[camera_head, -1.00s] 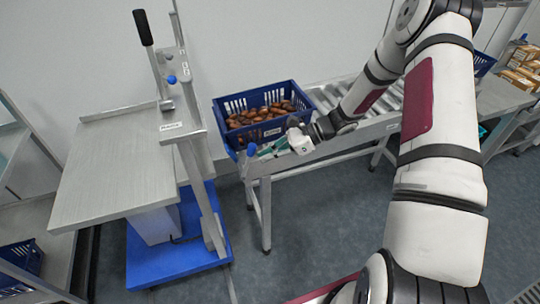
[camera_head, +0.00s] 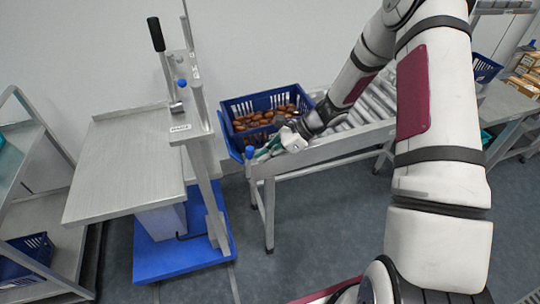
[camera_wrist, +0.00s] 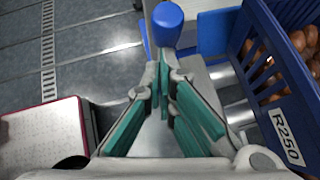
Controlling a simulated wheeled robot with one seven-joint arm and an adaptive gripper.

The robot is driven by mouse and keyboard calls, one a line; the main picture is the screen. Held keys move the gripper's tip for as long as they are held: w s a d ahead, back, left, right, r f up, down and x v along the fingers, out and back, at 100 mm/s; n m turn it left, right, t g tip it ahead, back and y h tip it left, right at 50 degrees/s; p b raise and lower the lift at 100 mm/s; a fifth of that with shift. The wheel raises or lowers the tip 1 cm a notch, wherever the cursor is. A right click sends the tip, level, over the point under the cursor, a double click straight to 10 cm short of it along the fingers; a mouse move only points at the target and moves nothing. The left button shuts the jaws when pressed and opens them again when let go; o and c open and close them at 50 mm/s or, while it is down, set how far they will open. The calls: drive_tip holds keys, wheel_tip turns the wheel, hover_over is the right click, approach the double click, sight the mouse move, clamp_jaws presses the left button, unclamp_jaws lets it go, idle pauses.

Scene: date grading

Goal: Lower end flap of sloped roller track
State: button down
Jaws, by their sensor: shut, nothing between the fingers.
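The sloped roller track (camera_head: 372,103) runs down to the left, with a blue crate of dates (camera_head: 243,103) at its lower end. A blue end flap (camera_head: 231,141) shows beside the crate's left end; it also shows in the wrist view (camera_wrist: 218,32). Its exact tilt is hard to tell. A blue rounded knob (camera_head: 249,152) sits at the near corner of the track end and shows just ahead of my fingertips in the wrist view (camera_wrist: 167,24). My gripper (camera_wrist: 163,62) is shut and empty, with teal finger pads, low over the near side rail. Contact with the knob cannot be told.
A lever stand with a metal table (camera_head: 125,165) on a blue base (camera_head: 180,255) stands left of the track end. A shelf with another blue crate (camera_head: 28,258) is at far left. Boxes (camera_head: 525,75) lie on the right bench. Floor in front is clear.

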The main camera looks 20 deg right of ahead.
drive_tip(key=a+h, duration=0.1)
drive_tip(key=a+r+h+p, duration=0.1)
drive_tip(key=a+h, duration=0.1)
drive_tip(key=a+h+p, duration=0.1)
drive_tip(key=a+h, duration=0.1)
drive_tip(key=shift+a+r+n, duration=0.1)
drive_tip(key=shift+r+n, duration=0.15)
drive_tip(key=shift+n, duration=0.05)
drive_tip(key=shift+a+f, duration=0.2)
drive_tip(key=shift+a, duration=0.9)
drive_tip(key=shift+a+f, duration=0.2)
drive_tip(key=shift+a, duration=0.85)
wheel_tip(320, 180, up, 13)
drive_tip(key=p, duration=0.2)
hover_over(248, 157)
drive_tip(key=s+a, duration=0.3)
drive_tip(key=s, duration=0.1)
drive_tip(key=shift+w+f, duration=0.15)
drive_tip(key=shift+w, duration=0.05)
